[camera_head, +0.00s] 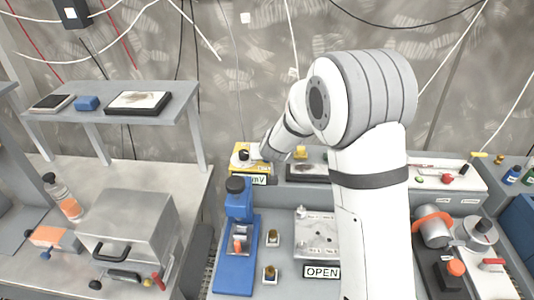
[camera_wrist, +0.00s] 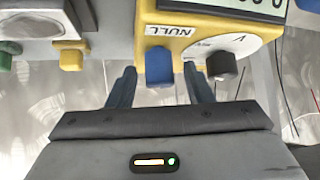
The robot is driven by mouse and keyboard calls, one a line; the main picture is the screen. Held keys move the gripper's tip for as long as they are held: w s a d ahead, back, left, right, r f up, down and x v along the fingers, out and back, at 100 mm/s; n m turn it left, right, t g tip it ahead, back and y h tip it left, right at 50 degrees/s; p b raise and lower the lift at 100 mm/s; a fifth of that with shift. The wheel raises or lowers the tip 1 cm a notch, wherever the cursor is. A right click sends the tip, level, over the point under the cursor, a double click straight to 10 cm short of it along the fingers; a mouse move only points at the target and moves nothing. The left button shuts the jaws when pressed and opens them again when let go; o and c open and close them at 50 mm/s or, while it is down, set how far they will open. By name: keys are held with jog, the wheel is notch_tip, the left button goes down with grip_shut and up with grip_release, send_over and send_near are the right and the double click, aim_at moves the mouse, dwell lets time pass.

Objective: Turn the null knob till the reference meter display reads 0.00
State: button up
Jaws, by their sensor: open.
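The yellow reference meter (camera_head: 238,161) stands at the back of the bench in the head view, with my wrist against its right side. In the wrist view the meter (camera_wrist: 188,23) appears upside down. Its NULL label (camera_wrist: 171,30) sits by a blue knob (camera_wrist: 159,66), and a black knob (camera_wrist: 222,66) is on a white dial to the right. My gripper (camera_wrist: 159,84) is open, one finger on each side of the blue knob, with visible gaps. The display (camera_wrist: 262,6) is cut off at the top edge; its full reading cannot be told.
A blue press-like device (camera_head: 238,215) stands in front of the meter. A metal plate (camera_head: 316,235) with an OPEN sign (camera_head: 321,272) lies to its right. In the wrist view, yellow (camera_wrist: 71,60) and green (camera_wrist: 5,56) knobs of another device are at the left.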

jog(key=shift+r, duration=0.1)
jog(key=p+v, duration=0.2)
jog(key=v, duration=0.5)
jog(key=shift+s+r+p, duration=0.2)
jog(key=shift+s+p, duration=0.1)
jog(key=shift+d, duration=0.1)
jog(key=s+d+r+g, duration=0.2)
jog(key=s+d+r, duration=0.55)
jog(key=s, duration=0.35)
jog(key=s+d+r+m+g+h, duration=0.1)
jog(key=s+d, duration=0.4)
jog(key=s, duration=0.4)
jog(key=s+d+r+m+g+h, duration=0.1)
jog(key=s+d, duration=0.4)
jog(key=s, duration=0.5)
jog(key=shift+r+m+g, duration=0.3)
jog(key=shift+r+g, duration=0.1)
jog(key=shift+g, duration=0.3)
jog(key=shift+s, duration=0.1)
jog(key=shift+c, duration=0.6)
